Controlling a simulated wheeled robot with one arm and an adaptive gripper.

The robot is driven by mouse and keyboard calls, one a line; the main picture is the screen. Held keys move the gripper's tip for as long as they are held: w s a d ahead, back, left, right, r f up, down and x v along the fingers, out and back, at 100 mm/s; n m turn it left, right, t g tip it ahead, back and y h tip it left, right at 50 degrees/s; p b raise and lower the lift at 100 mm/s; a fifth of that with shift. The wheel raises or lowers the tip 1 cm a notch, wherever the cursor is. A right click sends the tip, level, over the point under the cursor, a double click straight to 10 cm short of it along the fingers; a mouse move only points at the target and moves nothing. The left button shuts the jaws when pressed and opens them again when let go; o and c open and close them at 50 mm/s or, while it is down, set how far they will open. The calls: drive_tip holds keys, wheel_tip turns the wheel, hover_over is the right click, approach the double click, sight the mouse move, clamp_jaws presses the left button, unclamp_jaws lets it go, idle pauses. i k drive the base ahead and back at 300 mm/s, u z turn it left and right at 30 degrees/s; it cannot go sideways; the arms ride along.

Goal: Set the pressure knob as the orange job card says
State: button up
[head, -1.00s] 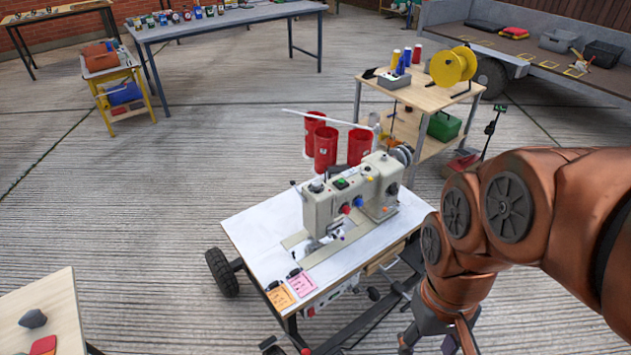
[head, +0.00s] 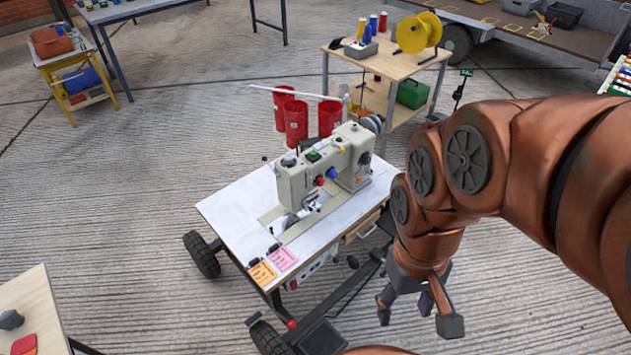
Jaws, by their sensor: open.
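A beige sewing machine (head: 305,178) stands on a white-topped wheeled table (head: 230,215). On its front are a red knob (head: 320,181) and a blue knob (head: 332,173); which one is the pressure knob I cannot tell. An orange job card (head: 262,273) lies at the table's front left corner, beside a pink card (head: 282,258). The writing on both is too small to read. My gripper (head: 415,312) is open and empty, to the right of the table and apart from the machine, fingers pointing down.
Red thread cones (head: 296,122) stand behind the machine. A wooden trolley (head: 385,65) with a yellow spool (head: 418,33) and a green box (head: 412,93) is behind. A wooden table corner (head: 30,300) is at front left.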

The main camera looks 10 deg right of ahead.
sight(288, 159)
drive_tip(key=z, duration=0.05)
drive_tip(key=k, duration=1.05)
drive_tip(key=u, duration=0.8)
drive_tip(key=i, duration=1.15)
drive_tip(key=z, duration=0.8)
